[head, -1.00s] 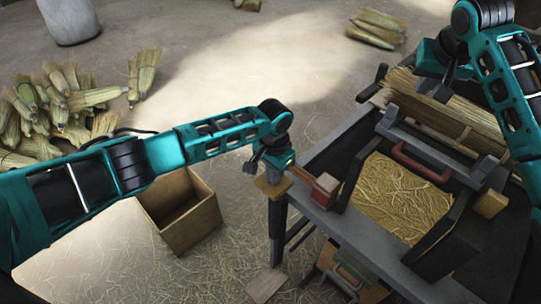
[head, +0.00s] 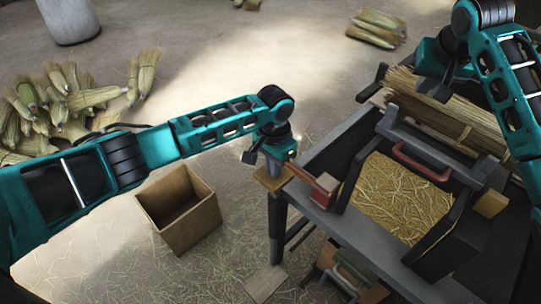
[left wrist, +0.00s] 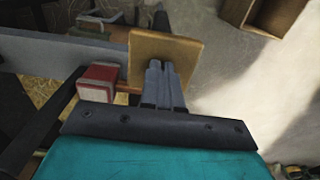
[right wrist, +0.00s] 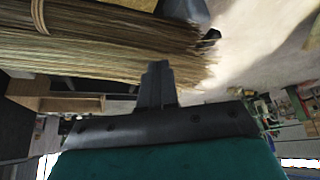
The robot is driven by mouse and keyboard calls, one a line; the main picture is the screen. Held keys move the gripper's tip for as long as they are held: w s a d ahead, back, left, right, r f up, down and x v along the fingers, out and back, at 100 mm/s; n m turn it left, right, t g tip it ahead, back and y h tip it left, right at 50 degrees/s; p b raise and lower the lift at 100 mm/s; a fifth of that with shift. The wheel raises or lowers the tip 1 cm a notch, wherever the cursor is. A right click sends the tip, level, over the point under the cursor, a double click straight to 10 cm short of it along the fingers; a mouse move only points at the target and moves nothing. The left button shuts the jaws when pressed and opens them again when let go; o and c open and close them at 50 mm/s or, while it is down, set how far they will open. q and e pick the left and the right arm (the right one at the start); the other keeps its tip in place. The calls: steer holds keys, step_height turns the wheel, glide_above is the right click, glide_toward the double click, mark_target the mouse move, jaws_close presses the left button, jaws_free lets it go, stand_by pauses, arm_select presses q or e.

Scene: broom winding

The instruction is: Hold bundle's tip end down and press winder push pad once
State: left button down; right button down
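The winder's push pad, a square wooden plate (head: 270,180), sticks out at the table's left corner beside a red block (head: 325,188). My left gripper (head: 276,162) is over the pad. In the left wrist view its fingers (left wrist: 165,84) are together in front of the pad (left wrist: 185,50); I cannot tell whether they touch it. The long straw bundle (head: 440,118) lies along the back of the winder. My right gripper (head: 441,92) is above its tip end. In the right wrist view the shut fingers (right wrist: 155,84) overlap the bundle (right wrist: 100,58); contact is unclear.
A straw-filled tray (head: 400,200) with a red handle (head: 420,163) sits in the machine. An open wooden box (head: 190,230) stands on the floor at the left. Small brooms (head: 60,100) lie far left, more (head: 375,28) at the back.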

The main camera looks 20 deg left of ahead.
arm_select(q)
step_height(320, 180, up, 8)
arm_select(e)
steer(key=shift+f, duration=0.25)
stand_by(0.7)
arm_select(q)
steer(key=shift+a, duration=0.1)
arm_select(e)
steer(key=shift+s, duration=0.1)
arm_select(q)
step_height(320, 180, up, 12)
stand_by(0.5)
stand_by(1.4)
arm_select(e)
step_height(320, 180, up, 9)
steer(key=shift+r, duration=0.2)
stand_by(1.4)
steer(key=shift+r, duration=0.1)
